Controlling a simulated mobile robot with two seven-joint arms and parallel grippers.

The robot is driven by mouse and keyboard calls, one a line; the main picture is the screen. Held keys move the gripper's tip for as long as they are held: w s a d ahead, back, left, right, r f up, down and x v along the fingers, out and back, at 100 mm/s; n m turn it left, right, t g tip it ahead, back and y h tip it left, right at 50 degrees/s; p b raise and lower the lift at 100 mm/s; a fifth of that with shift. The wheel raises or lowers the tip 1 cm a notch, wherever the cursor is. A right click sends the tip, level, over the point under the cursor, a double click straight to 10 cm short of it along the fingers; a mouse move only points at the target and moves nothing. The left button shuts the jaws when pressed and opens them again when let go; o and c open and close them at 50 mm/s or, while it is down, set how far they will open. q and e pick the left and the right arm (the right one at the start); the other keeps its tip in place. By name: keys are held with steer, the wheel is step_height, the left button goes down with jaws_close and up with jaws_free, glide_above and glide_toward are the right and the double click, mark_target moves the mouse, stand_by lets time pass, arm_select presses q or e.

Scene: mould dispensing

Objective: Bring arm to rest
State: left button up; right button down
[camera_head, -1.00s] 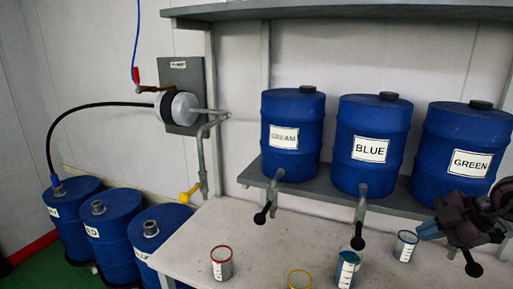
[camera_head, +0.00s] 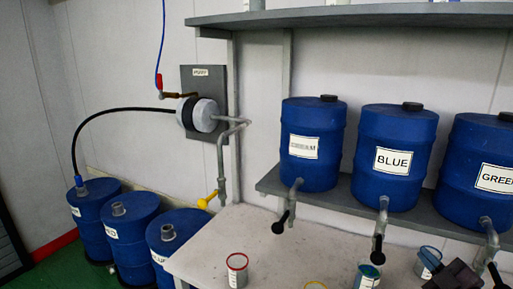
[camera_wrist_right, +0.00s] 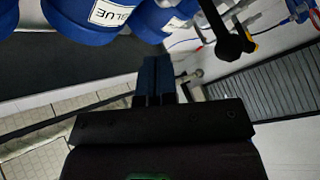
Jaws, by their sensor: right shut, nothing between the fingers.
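My right gripper (camera_head: 455,276) shows as a dark shape at the lower right edge of the head view, beside the front right cup (camera_head: 424,266). Most of its arm is out of the frame. In the right wrist view its two dark blue fingers (camera_wrist_right: 154,66) are together with nothing between them. A blue drum labelled BLUE (camera_wrist_right: 112,14) and a black tap handle (camera_wrist_right: 232,40) show beyond the fingers. My left gripper is in neither view.
Blue drums labelled CREAM (camera_head: 313,143), BLUE (camera_head: 395,157) and GREEN (camera_head: 483,165) stand on a grey shelf with taps. Cups, including a red-rimmed one (camera_head: 237,270), stand on the pale table (camera_head: 240,232). Blue floor drums (camera_head: 130,222) stand left, near a wall pump (camera_head: 201,114).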

steer(key=s+a+f+m+g+h, duration=0.2)
steer(key=s+f+m, duration=0.1)
steer(key=f, duration=0.5)
steer(key=s+a+f+m+g+h, duration=0.1)
steer(key=s+f+m+g+h, duration=0.15)
steer(key=f, duration=0.45)
steer(key=s+a+f+m+g, duration=0.3)
steer(key=s+a+f+m, duration=0.3)
steer(key=s+a+f, duration=0.4)
step_height(320, 180, down, 2)
steer(key=shift+s+f+y, duration=0.1)
steer(key=shift+s+y, duration=0.35)
steer(key=shift+s, duration=0.8)
steer(key=shift+d, duration=0.15)
